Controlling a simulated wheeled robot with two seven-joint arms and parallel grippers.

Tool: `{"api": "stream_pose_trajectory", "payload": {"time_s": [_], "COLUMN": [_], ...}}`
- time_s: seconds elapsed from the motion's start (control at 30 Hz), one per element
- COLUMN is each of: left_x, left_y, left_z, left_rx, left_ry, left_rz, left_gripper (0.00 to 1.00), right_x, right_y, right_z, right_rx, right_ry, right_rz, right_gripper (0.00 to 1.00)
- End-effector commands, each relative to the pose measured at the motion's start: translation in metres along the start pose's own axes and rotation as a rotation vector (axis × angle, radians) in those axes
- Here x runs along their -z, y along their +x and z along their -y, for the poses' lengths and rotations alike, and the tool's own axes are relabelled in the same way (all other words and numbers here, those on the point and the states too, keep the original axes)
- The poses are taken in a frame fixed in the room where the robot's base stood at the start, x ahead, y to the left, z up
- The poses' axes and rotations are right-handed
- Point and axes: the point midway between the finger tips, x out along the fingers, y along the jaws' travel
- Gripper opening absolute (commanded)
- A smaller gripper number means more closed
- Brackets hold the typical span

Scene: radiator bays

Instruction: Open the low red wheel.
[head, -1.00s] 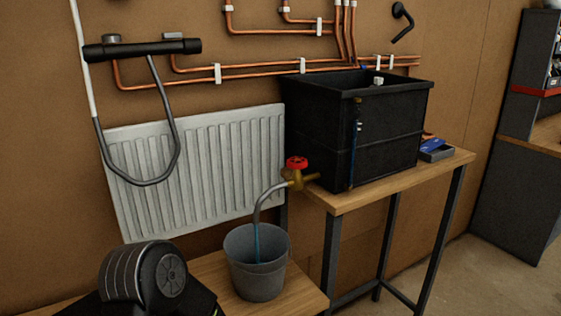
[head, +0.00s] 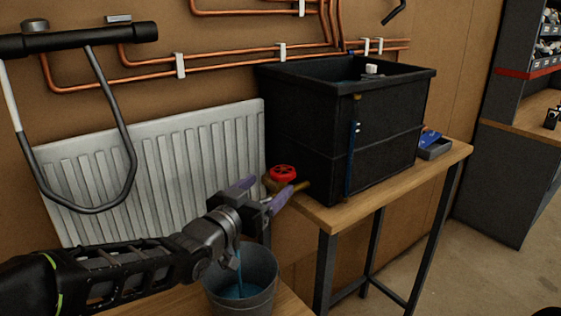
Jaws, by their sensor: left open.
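The red wheel (head: 283,173) sits on top of a brass valve (head: 287,186) low at the left side of the black tank (head: 345,135). My left gripper (head: 262,192) reaches in from the left, just below and left of the wheel. Its purple-grey fingers are apart, near the valve body and with nothing seen between them. I cannot tell if a finger touches the valve. The gripper and wrist hide most of the curved spout. A grey bucket (head: 262,300) stands under my wrist with blue water in it. My right gripper does not show.
The tank stands on a wooden bench (head: 350,212) with a blue-grey tray (head: 434,148) at its right. A white radiator (head: 180,165) and copper pipes (head: 230,68) are on the wall behind. A dark shelf unit (head: 500,180) stands at far right.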

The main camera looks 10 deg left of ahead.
Motion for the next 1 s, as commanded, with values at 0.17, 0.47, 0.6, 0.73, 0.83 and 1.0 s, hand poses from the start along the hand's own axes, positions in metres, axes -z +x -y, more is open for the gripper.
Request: {"api": "stream_pose_trajectory", "payload": {"time_s": [0.17, 0.47, 0.6, 0.73, 0.83, 1.0], "left_x": [0.005, 0.004, 0.005, 0.006, 0.006, 0.005], "left_y": [-0.001, 0.003, 0.016, 0.035, 0.051, 0.072], "left_z": [0.0, 0.0, -0.001, -0.001, -0.001, -0.001], "left_rx": [-0.002, -0.002, -0.002, -0.003, -0.003, -0.002], "left_ry": [0.005, 0.003, 0.003, 0.002, 0.002, 0.003], "left_rz": [-0.009, -0.007, -0.006, -0.006, -0.005, -0.006], "left_gripper": [0.76, 0.76, 0.76, 0.76, 0.76, 0.76], "right_x": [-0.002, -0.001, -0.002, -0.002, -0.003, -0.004], "right_y": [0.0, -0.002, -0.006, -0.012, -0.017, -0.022], "right_z": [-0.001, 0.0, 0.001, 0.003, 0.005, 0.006], "right_rx": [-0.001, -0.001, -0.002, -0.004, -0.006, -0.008], "right_ry": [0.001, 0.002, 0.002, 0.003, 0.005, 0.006], "right_rz": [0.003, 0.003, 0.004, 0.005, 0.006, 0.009], "right_gripper": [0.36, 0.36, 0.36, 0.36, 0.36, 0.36]}}
